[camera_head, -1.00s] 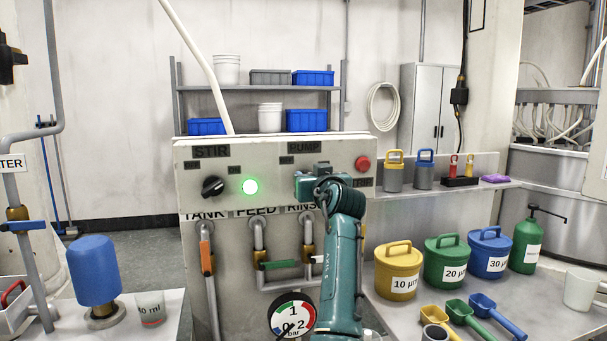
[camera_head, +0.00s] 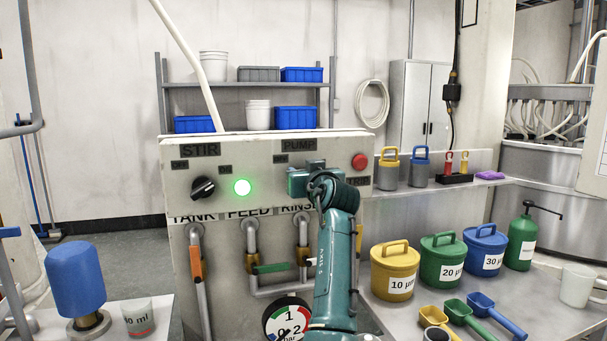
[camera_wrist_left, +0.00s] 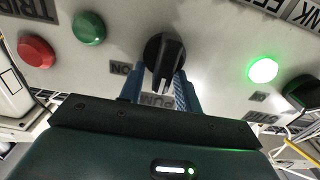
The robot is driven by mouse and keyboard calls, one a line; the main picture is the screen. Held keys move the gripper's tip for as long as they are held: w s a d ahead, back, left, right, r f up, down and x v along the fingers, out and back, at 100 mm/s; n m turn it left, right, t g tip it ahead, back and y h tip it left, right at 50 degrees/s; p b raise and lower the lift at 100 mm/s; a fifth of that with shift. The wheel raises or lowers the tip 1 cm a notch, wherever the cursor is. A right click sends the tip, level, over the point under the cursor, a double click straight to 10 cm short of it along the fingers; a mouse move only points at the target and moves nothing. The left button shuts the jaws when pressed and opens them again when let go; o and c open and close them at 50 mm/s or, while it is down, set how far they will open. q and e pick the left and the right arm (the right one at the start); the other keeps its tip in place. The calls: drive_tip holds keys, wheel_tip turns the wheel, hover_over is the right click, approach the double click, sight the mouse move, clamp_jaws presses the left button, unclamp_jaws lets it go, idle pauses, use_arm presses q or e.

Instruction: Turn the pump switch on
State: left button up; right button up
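The pump switch, a black rotary knob (camera_wrist_left: 158,52), sits on the pale control panel (camera_head: 265,203) below the PUMP label (camera_head: 299,145). In the left wrist view its grip bar points down the picture, with an ON label (camera_wrist_left: 121,68) beside it. My left gripper (camera_wrist_left: 160,88) is open at the knob, its blue fingers on either side of the bar, with a gap showing on the left. In the head view this gripper (camera_head: 305,180) hides the knob. My right gripper is not in view.
On the panel are a black STIR knob (camera_head: 203,188), a lit green lamp (camera_head: 242,187) and a red button (camera_head: 359,161). An unlit green button (camera_wrist_left: 88,28) is near the pump knob. Pipes with valves run below. Coloured pots (camera_head: 443,260) stand on the right bench.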

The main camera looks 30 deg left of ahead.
use_arm(q)
clamp_jaws()
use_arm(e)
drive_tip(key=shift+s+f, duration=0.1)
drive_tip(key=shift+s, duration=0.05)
